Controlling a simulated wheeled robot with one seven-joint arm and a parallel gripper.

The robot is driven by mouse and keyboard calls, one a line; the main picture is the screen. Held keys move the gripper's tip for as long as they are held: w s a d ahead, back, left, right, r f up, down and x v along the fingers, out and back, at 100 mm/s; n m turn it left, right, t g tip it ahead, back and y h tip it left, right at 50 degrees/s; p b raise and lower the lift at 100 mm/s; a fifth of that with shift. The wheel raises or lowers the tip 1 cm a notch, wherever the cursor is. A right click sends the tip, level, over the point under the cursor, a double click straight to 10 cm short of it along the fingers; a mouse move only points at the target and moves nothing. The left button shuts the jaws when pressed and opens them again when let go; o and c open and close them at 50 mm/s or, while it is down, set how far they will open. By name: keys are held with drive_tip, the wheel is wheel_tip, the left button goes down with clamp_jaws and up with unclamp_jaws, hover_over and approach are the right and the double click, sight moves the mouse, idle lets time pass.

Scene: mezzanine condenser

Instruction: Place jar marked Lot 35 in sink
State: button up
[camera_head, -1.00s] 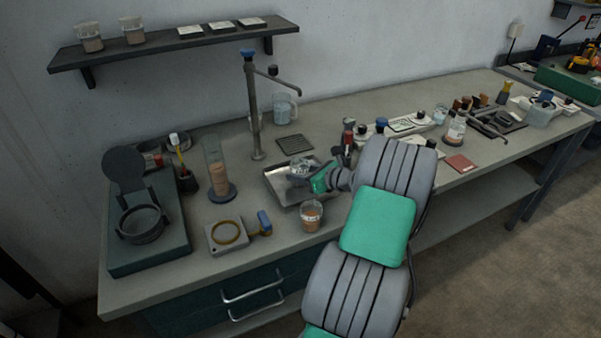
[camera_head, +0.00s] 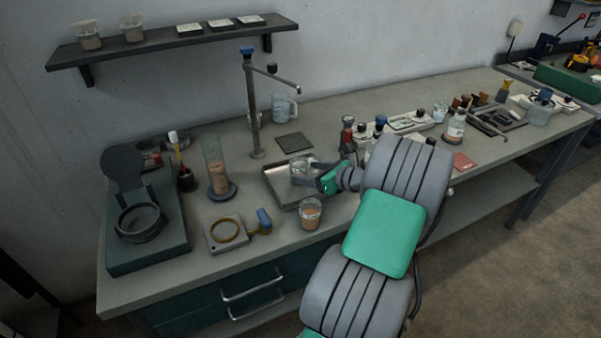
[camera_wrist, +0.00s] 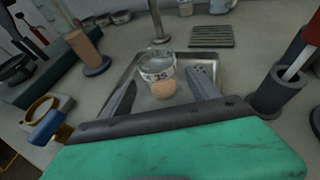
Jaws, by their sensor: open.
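A clear jar (camera_head: 299,168) with a pale band label and peach-coloured contents stands upright in the shallow steel sink (camera_head: 283,189). In the wrist view the jar (camera_wrist: 157,76) lies between my fingertips, and its label shows dark marks that look like 35, seen turned. My gripper (camera_head: 313,177) is open, its fingers spread either side of the jar, with a gap visible at the sides. The sink (camera_wrist: 208,62) shows behind and around the jar in the wrist view. In the head view my gripper partly covers the sink's right side.
A second jar with orange contents (camera_head: 311,214) stands on the counter at the sink's front edge. A tall tap (camera_head: 254,110) and a dark drain grid (camera_head: 294,142) are behind. A dark cup-like holder (camera_wrist: 277,93) stands close to the right of my gripper.

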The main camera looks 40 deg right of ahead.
drive_tip(key=v, duration=0.8)
